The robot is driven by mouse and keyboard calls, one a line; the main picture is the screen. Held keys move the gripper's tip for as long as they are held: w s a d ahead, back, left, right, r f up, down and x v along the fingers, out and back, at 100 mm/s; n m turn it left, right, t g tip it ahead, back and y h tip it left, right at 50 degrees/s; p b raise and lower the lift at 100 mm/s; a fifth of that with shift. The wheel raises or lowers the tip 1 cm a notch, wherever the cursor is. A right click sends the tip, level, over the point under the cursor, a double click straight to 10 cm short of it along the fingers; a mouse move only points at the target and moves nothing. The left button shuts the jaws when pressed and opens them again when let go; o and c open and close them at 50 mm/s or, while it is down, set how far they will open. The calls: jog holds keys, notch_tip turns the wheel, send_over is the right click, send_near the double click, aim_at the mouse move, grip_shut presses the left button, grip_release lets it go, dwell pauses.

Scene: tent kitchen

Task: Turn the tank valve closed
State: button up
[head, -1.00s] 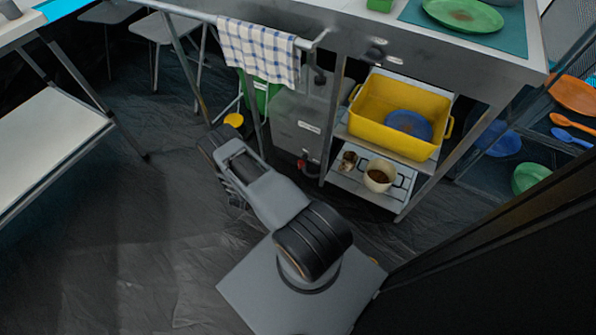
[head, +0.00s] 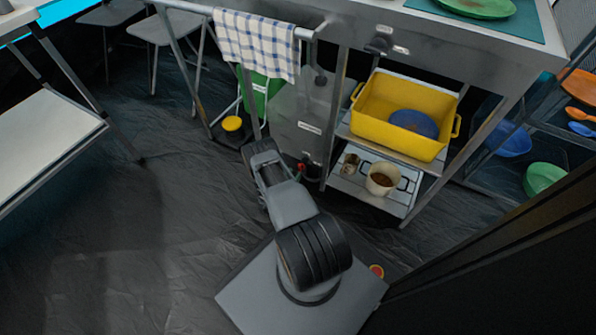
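The tank (head: 308,112) is a grey metal box with a small white label, standing under the left part of the counter. A small red valve handle (head: 301,168) shows low on its front. A dark round fitting sits just right of the handle. The handle is small, and its exact turn position is hard to tell. My arm reaches up the picture towards the tank, and its dark end part lies just left of the valve. The fingers of my gripper are not clear from above, so I cannot tell whether they are open or touch anything.
Right of the tank, shelves hold a yellow tub (head: 400,122) with a blue plate and, lower, a beige pot (head: 381,180). A checked towel (head: 257,46) hangs above left. A yellow round thing (head: 232,124) is on the left. Open dark floor (head: 130,220) lies left.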

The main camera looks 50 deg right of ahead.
aim_at(299, 167)
jog(key=shift+b+x, duration=0.45)
jog(key=shift+x, duration=1.35)
jog(key=shift+c, duration=0.5)
grip_shut()
